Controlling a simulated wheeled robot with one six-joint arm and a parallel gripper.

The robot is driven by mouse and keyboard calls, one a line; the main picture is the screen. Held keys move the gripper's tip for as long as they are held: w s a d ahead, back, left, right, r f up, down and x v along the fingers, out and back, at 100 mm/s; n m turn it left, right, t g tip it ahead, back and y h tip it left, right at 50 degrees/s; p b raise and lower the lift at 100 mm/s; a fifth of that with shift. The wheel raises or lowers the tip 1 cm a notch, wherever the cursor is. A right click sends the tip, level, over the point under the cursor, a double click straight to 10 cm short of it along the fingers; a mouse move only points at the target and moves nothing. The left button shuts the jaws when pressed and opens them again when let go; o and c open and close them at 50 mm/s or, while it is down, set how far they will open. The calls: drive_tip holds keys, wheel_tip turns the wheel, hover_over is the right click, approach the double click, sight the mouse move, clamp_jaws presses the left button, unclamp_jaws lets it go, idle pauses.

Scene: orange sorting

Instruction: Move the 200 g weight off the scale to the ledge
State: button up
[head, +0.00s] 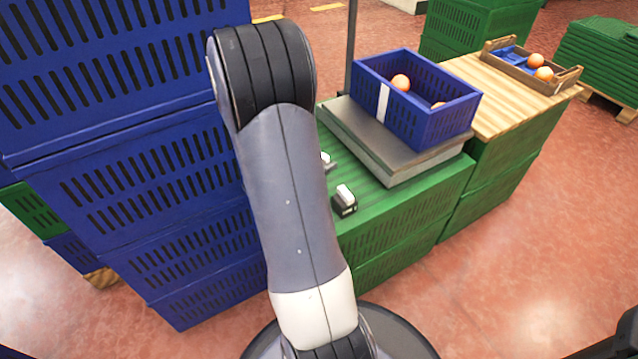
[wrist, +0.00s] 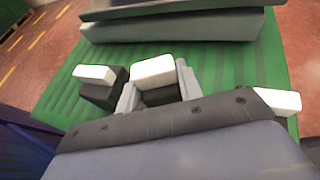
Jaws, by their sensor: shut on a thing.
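My gripper (wrist: 158,94) is shut on a dark weight with a white top (wrist: 153,72), with a light grey finger on either side of it. This weight is off the scale (head: 372,150), over the green ledge (head: 385,200) in front of it. I cannot tell whether it touches the ledge. A second dark, white-topped weight (wrist: 97,86) stands on the ledge just to the left in the wrist view. No mass markings are readable.
A wooden tray (head: 560,84) with oranges is at the back right. Stacked blue crates (head: 130,150) rise close on the left. A white thing (wrist: 285,100) shows partly behind my gripper body at right in the wrist view.

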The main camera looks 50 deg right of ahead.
drive_tip(key=shift+f+b, duration=0.95)
drive_tip(key=shift+f, duration=1.65)
drive_tip(key=shift+f, duration=0.1)
drive_tip(key=shift+f, duration=0.15)
drive_tip(key=o, duration=1.1)
drive_tip(key=shift+r, duration=0.2)
drive_tip(key=shift+a+r, duration=0.15)
drive_tip(key=shift+r, duration=0.05)
drive_tip(key=p+v, duration=0.3)
drive_tip(key=v, duration=0.8)
drive_tip(key=shift+a, duration=0.3)
